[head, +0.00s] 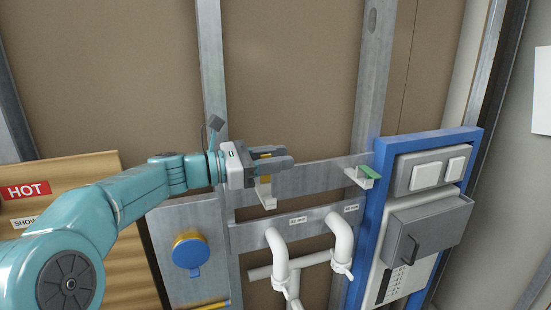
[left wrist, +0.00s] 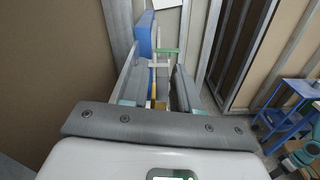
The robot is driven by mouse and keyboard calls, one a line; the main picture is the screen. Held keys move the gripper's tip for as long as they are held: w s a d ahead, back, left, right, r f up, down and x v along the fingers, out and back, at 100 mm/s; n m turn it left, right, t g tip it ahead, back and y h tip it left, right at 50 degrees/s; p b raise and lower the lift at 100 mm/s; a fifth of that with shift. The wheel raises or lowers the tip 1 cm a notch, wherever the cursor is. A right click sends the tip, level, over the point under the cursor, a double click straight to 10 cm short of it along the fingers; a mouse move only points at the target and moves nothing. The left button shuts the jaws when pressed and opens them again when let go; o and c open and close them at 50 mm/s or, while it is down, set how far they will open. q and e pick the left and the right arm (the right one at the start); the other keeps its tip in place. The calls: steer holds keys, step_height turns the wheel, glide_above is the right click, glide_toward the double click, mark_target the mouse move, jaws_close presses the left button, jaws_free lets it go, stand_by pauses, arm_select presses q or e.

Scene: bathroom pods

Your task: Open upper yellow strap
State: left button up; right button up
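The upper yellow strap (head: 265,156) shows as a small yellow piece above a white bracket (head: 266,192) on the metal cross rail. My left gripper (head: 285,157) is at it, with one finger on each side in the head view. In the left wrist view, the fingers of my left gripper (left wrist: 160,75) stand apart, and a bit of the yellow strap (left wrist: 152,88) shows in the gap. The fingers hide most of the strap, and I cannot tell whether they touch it. My right gripper is not in view.
A green-topped bracket (head: 368,174) sits farther right on the rail. White pipes (head: 340,240) stand below. A blue-framed panel (head: 383,190) with a grey box is at right. A round blue cap (head: 190,253) is below my arm. A blue cart (left wrist: 290,110) shows in the left wrist view.

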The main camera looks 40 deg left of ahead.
arm_select(q)
steer(key=b+v, duration=0.4)
steer(key=v, duration=1.2)
steer(key=shift+s+a, duration=0.15)
steer(key=shift+s, duration=0.05)
